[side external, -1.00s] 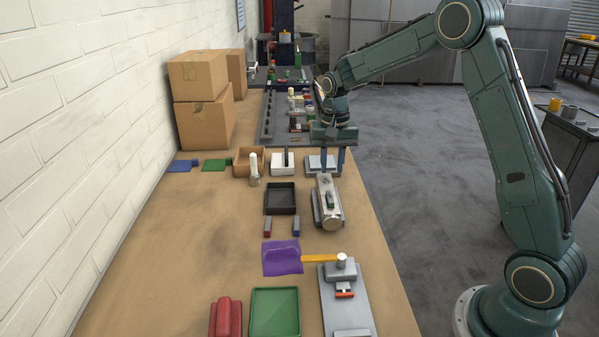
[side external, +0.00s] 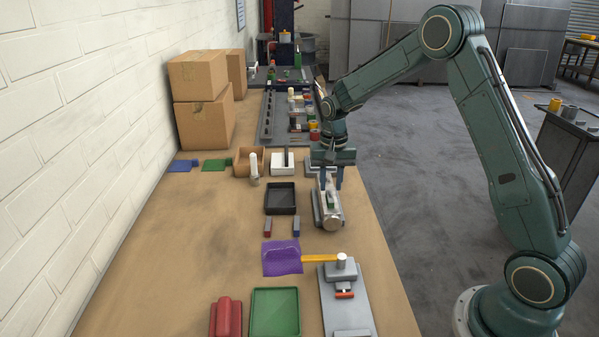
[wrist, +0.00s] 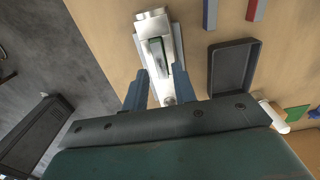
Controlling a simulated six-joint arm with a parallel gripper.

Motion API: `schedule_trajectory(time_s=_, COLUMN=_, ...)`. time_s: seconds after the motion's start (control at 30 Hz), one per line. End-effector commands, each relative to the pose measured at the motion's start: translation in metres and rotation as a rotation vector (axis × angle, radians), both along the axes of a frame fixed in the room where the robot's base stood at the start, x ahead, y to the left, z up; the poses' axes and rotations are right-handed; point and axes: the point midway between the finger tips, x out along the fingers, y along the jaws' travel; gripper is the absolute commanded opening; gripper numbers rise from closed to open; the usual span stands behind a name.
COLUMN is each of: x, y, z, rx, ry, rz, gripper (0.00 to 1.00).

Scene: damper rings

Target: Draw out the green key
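In the wrist view the key (wrist: 163,49) is a thin dark green strip, partly beside a pale upright piece. My gripper (side external: 331,184) is open, with its two blue-grey fingers just above and behind the key in the side view. In the wrist view my gripper's fingers (wrist: 158,76) stand apart on either side of the holder's near end. Nothing is visibly held. Whether the fingers touch anything is unclear.
A black tray (side external: 281,211) lies just left of the holder, with small red (side external: 267,231) and blue (side external: 296,230) blocks before it. The table's left front is clear.

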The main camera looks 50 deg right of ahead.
Motion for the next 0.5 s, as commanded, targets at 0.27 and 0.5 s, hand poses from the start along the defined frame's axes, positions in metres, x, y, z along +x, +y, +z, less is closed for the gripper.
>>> schedule_trajectory(time_s=0.27, x=0.0, y=0.0, z=-0.02, rx=0.001, ry=0.002, rz=0.0, gripper=0.27)
schedule_trajectory(time_s=0.5, x=0.0, y=0.0, z=-0.032, rx=0.0, ry=0.001, rz=0.0, gripper=0.27)
